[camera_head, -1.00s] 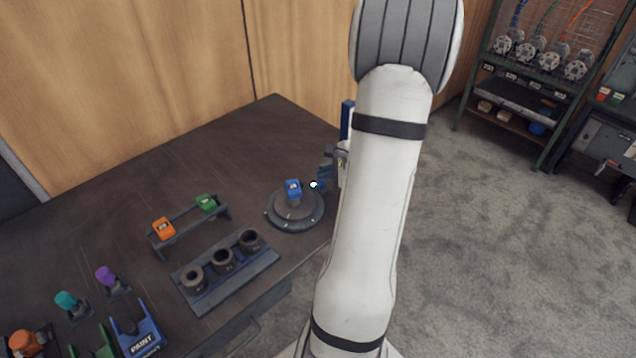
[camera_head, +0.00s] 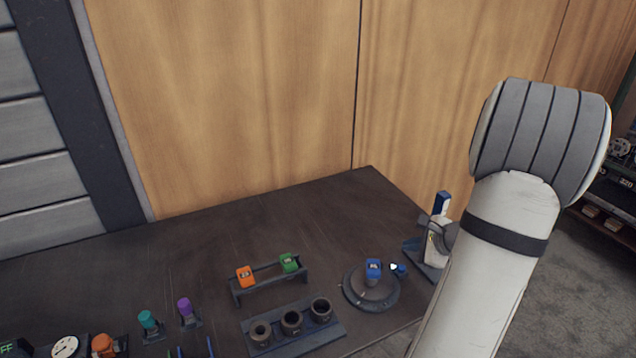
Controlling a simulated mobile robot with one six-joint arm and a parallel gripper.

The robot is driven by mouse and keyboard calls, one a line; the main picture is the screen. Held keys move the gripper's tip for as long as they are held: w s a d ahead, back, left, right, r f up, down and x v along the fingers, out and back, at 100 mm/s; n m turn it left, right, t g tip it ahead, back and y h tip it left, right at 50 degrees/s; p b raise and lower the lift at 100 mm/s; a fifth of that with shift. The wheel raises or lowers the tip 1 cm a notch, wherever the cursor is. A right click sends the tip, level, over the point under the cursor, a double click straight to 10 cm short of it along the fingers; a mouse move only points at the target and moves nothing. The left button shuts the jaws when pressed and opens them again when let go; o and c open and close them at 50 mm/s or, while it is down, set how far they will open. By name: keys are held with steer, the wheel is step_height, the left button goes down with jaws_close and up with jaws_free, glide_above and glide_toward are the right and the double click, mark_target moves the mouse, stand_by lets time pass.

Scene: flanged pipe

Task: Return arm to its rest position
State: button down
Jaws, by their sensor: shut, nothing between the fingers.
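My arm, white with dark bands, stands at the right of the head view, in front of the right end of the dark workbench (camera_head: 200,262). Its lower link (camera_head: 492,265) rises from the bottom edge to a large grey ribbed joint (camera_head: 540,140). The links beyond that joint are hidden behind it or out of sight. My gripper is not in view, so I cannot see where it is relative to the bench.
Near the arm are a round turntable (camera_head: 356,296) carrying a blue-topped piece (camera_head: 373,268) and a stand (camera_head: 428,262) with a blue-and-white item. A rack (camera_head: 270,282) holds orange and green blocks. A three-cup holder (camera_head: 335,328) is in front. A wooden wall (camera_head: 230,110) stands behind.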

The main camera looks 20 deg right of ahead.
steer(key=a+r+n, duration=0.1)
steer(key=a+n, duration=0.1)
steer(key=a, duration=0.1)
steer(key=a+r+n+g+y, duration=0.1)
steer(key=a+r+n, duration=0.1)
steer(key=a, duration=0.2)
steer(key=w+a+r+n+g, duration=0.1)
steer(key=a+n, duration=0.1)
steer(key=a, duration=0.1)
steer(key=shift+a+r+y, duration=0.25)
steer(key=shift+a+y, duration=0.05)
steer(key=shift+a, duration=0.1)
steer(key=s+a+r+n+g+h, duration=0.2)
steer(key=s+a+r+n, duration=0.2)
steer(key=s+a+n, duration=0.3)
steer(key=s+a+r+n+g+h, duration=0.1)
steer(key=s+a+r+n, duration=0.3)
steer(key=a+n, duration=0.6)
steer(key=s+h, duration=0.1)
steer(key=s, duration=0.1)
steer(key=shift+s+a+n+g, duration=0.25)
steer(key=shift+s+n+g, duration=0.1)
steer(key=shift+n+g, duration=0.05)
steer(key=shift+r, duration=0.1)
